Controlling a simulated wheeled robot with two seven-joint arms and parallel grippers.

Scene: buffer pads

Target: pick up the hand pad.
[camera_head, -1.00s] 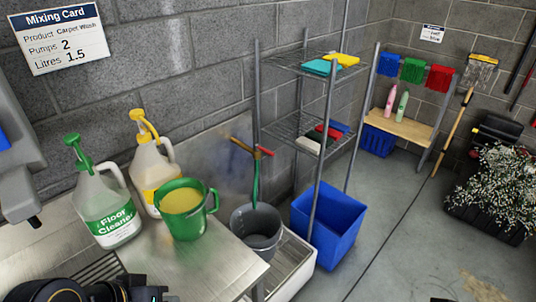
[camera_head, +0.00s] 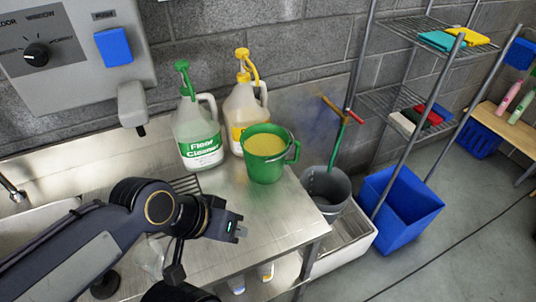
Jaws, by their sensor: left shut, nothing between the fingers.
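Several flat pads lie on the wire rack at the upper right. A teal pad (camera_head: 441,40) and a yellow pad (camera_head: 468,37) are on its top shelf. I cannot tell which is the hand pad. My left gripper (camera_head: 242,231) is shut and empty over the steel counter, in front of the green jug and well away from the rack. My right gripper is not in view.
A green jug of yellow liquid (camera_head: 265,158), a floor cleaner bottle (camera_head: 198,140) and a yellow-pump bottle (camera_head: 242,105) stand on the steel counter (camera_head: 285,215). A grey bucket (camera_head: 327,190) and blue bin (camera_head: 400,212) stand beyond its right end. Open floor lies at right.

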